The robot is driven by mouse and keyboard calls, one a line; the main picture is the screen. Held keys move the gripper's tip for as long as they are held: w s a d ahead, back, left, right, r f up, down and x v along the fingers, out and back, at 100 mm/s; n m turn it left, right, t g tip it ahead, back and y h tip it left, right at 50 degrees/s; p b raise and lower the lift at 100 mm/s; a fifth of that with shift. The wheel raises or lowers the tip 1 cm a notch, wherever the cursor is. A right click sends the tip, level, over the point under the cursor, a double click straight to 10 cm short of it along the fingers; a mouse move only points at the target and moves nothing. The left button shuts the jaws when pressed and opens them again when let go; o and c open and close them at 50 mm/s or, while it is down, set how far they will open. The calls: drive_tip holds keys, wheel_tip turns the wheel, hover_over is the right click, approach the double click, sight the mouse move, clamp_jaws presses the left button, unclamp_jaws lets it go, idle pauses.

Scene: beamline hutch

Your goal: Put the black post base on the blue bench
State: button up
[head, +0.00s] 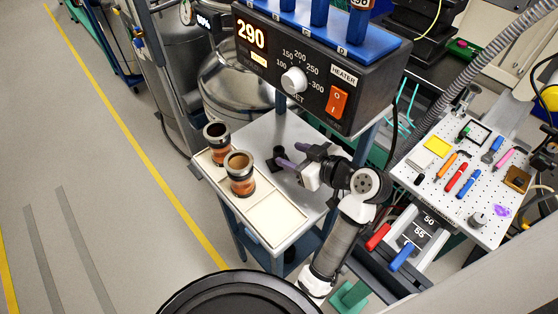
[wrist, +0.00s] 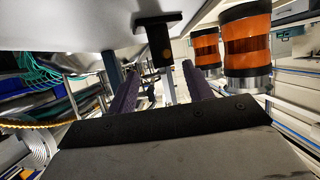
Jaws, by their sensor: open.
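The black post base (head: 277,157) stands upright on the light grey top of a blue-framed table (head: 286,127). In the wrist view, which is upside down, the post base (wrist: 158,42) shows a flat plate against the tabletop and a short post. My gripper (head: 288,155) is open and empty just right of it in the head view. In the wrist view, my two purple fingers (wrist: 160,72) are apart, and the post base appears beyond them, between their tips. I cannot tell any contact. No separate surface is clearly the blue bench; this table has blue legs and a blue lower shelf.
Two orange-and-black cylinders (head: 240,174) stand in a cream tray (head: 275,220) along the table's front left. A heater box (head: 318,75) overhangs the back. A white pegboard (head: 465,175) with tools lies right. Open floor (head: 110,180) is left.

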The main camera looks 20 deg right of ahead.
sight(283, 154)
drive_tip(key=x, duration=0.2)
drive_tip(key=b+x, duration=0.1)
drive_tip(key=x, duration=0.1)
drive_tip(key=shift+a+f, duration=0.15)
drive_tip(key=shift+a, duration=0.15)
drive_tip(key=shift+w+a+f, duration=0.15)
drive_tip(key=shift+w+a, duration=0.05)
drive_tip(key=shift+w, duration=0.25)
clamp_jaws()
